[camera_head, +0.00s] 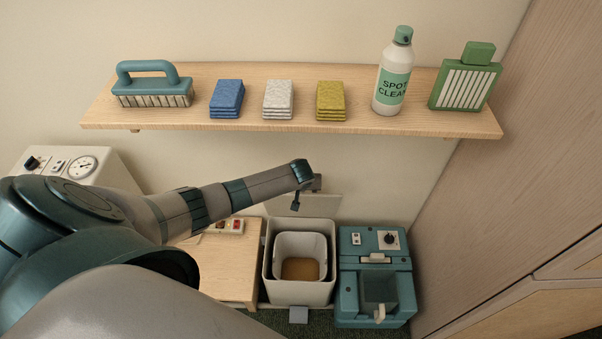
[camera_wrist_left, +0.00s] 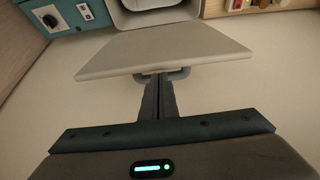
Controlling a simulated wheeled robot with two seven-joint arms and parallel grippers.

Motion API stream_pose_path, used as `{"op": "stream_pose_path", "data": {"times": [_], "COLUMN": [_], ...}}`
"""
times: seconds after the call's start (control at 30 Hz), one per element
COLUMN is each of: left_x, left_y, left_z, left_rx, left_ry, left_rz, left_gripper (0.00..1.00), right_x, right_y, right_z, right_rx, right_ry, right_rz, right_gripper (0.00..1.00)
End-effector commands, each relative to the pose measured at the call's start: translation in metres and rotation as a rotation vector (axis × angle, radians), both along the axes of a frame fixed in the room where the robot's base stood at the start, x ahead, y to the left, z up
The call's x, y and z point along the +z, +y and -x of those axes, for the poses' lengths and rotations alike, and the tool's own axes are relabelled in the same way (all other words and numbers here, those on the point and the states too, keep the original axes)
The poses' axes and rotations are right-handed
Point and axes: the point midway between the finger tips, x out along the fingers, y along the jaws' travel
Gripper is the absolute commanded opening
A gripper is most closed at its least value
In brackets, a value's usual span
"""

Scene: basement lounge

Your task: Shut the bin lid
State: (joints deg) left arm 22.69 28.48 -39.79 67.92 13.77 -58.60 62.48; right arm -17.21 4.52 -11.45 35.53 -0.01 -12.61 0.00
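The bin (camera_head: 333,270) is a pale square box on the floor with a grey inner bucket (camera_head: 279,250) and brown contents. Its pale lid (camera_head: 325,206) stands raised at the back, by the wall, so the bin is open. The lid also shows as a wide slab in the left wrist view (camera_wrist_left: 165,45). My left gripper (camera_head: 296,206) is in front of the lid, above the bin. My right gripper is out of view.
A teal machine (camera_head: 375,290) stands right of the bin, and a low wooden cabinet (camera_head: 225,270) stands left. A shelf (camera_head: 290,125) above holds a brush, sponges, a spray bottle (camera_head: 393,75) and a green-framed item. A wooden panel (camera_head: 500,170) closes the right side.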

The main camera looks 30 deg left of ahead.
Motion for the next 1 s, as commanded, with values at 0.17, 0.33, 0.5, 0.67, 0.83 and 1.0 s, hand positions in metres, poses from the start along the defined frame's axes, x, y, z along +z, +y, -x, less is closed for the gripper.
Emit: {"op": "stream_pose_path", "data": {"times": [0.17,0.33,0.5,0.67,0.83,1.0], "left_x": [-0.013,-0.014,-0.014,-0.015,-0.015,-0.015], "left_y": [-0.007,-0.010,-0.012,-0.012,-0.012,-0.011], "left_z": [0.014,0.019,0.024,0.025,0.025,0.025], "left_rx": [-0.004,-0.003,-0.003,-0.004,-0.003,-0.003], "left_ry": [0.020,0.021,0.021,0.020,0.019,0.019], "left_rz": [0.005,0.004,0.004,0.002,0.001,0.001], "left_gripper": [0.00,0.00,0.00,0.00,0.00,0.00], "right_x": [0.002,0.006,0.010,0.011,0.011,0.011], "right_y": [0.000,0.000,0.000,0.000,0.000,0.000], "right_z": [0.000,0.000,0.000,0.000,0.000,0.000], "right_rx": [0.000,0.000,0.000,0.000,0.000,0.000], "right_ry": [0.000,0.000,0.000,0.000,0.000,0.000], "right_rz": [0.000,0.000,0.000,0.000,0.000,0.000], "right_gripper": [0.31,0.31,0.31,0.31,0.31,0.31]}}
